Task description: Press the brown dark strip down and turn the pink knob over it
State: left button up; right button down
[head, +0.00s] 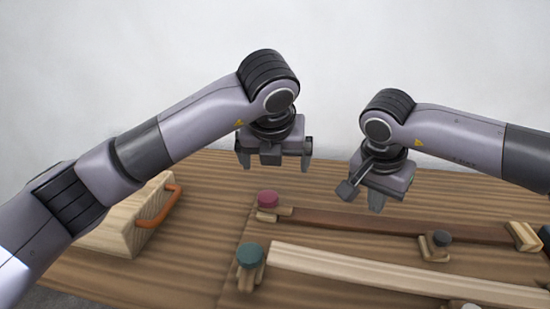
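The brown dark strip (375,223) lies lengthwise on the wooden table in the head view. Its left end is beside the pink knob (268,199), which sits on a small wooden block. I cannot tell whether the knob's block overlaps the strip's end. My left gripper (276,164) is open and empty, pointing down above and behind the pink knob. My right gripper (361,197) is tilted, with its fingers apart and nothing visible between them. It hangs above the left half of the dark strip; contact does not show.
A pale strip (380,273) lies in front, with a green knob (249,255) at its left end. A dark grey knob (441,238) stands between the strips. A wooden block (525,236) is at the dark strip's right end. A box with an orange handle (160,207) stands left.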

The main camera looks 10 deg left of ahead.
jog(key=shift+r+p, duration=1.45)
jog(key=shift+r, duration=0.75)
notch_tip(320, 180, up, 5)
jog(key=p, duration=0.3)
